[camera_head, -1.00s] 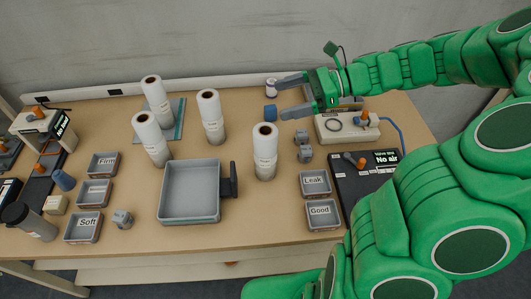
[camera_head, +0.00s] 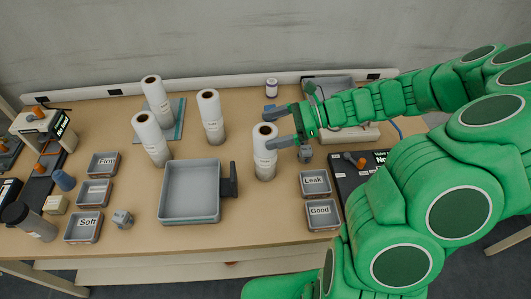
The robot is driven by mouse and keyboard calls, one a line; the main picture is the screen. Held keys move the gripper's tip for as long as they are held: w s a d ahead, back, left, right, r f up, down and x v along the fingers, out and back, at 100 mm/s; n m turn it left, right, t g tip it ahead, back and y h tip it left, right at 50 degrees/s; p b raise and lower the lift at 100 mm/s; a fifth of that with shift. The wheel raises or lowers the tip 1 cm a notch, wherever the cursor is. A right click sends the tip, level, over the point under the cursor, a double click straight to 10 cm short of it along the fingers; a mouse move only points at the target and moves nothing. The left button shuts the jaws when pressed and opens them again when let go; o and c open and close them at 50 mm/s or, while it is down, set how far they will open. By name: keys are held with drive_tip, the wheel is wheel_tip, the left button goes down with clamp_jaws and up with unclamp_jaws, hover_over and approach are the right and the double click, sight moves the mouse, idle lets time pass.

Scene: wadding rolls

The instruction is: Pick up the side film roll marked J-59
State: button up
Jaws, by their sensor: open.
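Several white film rolls with dark cores stand upright on the table. The nearest roll to my gripper (camera_head: 273,128) is the right-hand roll (camera_head: 264,155). One roll (camera_head: 211,118) stands at the middle back. Another roll (camera_head: 152,140) stands at the left, and one more roll (camera_head: 157,100) stands behind it on a teal plate. The labels are too small to read, so I cannot tell which is J-59. My gripper is open, with its fingers pointing left at the top of the right-hand roll. One finger appears behind that roll and one over its right side; I cannot tell whether they touch.
A grey tray (camera_head: 190,219) with a dark handle (camera_head: 229,181) stands in front of the rolls. Bins labelled Leak (camera_head: 314,193) and Good (camera_head: 323,226) lie at right, Firm (camera_head: 104,173) and Soft (camera_head: 84,239) at left. A small jar (camera_head: 271,87) stands at the back.

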sight(259, 134)
drive_tip(key=x, duration=0.4)
drive_tip(key=shift+s+a+f, duration=0.15)
drive_tip(key=shift+a+f, duration=0.05)
drive_tip(key=shift+f, duration=0.05)
clamp_jaws()
idle(0.4)
